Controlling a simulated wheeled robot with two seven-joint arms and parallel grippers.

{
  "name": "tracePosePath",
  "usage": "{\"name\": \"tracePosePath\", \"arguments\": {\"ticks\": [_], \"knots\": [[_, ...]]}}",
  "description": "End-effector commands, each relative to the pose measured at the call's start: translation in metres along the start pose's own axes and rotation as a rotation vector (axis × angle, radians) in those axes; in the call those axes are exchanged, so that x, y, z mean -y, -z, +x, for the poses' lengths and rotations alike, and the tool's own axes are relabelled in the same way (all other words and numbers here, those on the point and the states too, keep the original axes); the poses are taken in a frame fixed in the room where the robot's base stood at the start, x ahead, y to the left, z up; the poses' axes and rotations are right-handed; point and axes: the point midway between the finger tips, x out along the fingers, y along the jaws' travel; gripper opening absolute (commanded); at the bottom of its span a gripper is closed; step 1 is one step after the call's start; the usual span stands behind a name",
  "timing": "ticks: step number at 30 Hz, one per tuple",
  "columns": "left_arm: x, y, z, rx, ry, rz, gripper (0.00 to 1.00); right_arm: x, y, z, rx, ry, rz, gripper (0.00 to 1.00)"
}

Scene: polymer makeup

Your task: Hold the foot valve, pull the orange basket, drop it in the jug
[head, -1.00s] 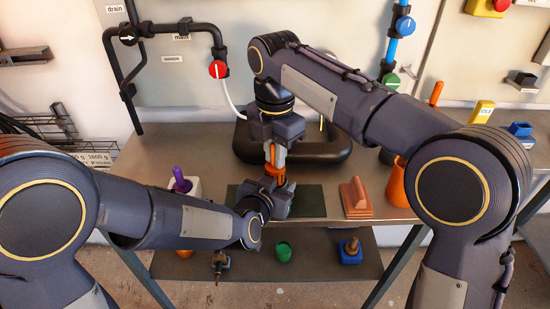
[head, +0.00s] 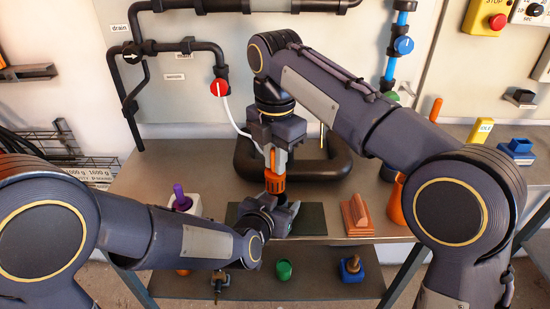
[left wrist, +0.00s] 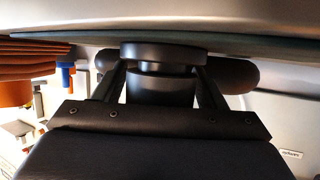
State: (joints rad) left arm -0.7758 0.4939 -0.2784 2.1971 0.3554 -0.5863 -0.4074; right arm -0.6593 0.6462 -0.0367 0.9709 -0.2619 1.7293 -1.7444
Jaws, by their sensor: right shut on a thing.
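My right gripper (head: 271,152) points down and is shut on the foot valve, of which a small pale part shows. The orange basket (head: 275,184) hangs directly below it, upright. My left gripper (head: 286,212) is just under the basket, over the dark mat; I cannot tell whether it touches the basket. In the left wrist view its two arms (left wrist: 160,85) straddle a dark round part, and its tips are hidden. An orange conical vessel (head: 396,203), partly behind my right arm, may be the jug; I cannot be sure.
A dark green mat (head: 312,219) lies on the table (head: 150,165). A ridged terracotta block (head: 355,214) is to the right, a white container with a purple handle (head: 182,204) to the left. A lower shelf (head: 320,280) holds a green cup (head: 284,270).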

Motion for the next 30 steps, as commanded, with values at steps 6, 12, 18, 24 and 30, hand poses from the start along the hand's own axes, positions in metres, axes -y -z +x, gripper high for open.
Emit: {"name": "tracePosePath", "arguments": {"ticks": [6, 12, 18, 24, 30], "knots": [[0.000, 0.000, 0.000, 0.000, 0.000, 0.000, 0.74, 0.000, -0.001, 0.000, 0.001, 0.000, 0.001, 0.00], [0.000, 0.001, -0.005, -0.002, 0.000, 0.000, 0.74, 0.000, -0.001, 0.000, 0.001, 0.000, 0.001, 0.00], [-0.001, 0.002, -0.038, -0.005, -0.003, -0.002, 0.74, 0.000, -0.001, 0.000, 0.001, 0.000, 0.001, 0.00], [-0.001, 0.002, -0.083, -0.007, -0.003, -0.003, 0.74, 0.000, -0.001, 0.000, 0.001, 0.000, 0.001, 0.00], [0.000, 0.001, -0.111, -0.004, -0.001, -0.003, 0.74, 0.000, -0.001, 0.000, 0.001, 0.000, 0.001, 0.00]]}}
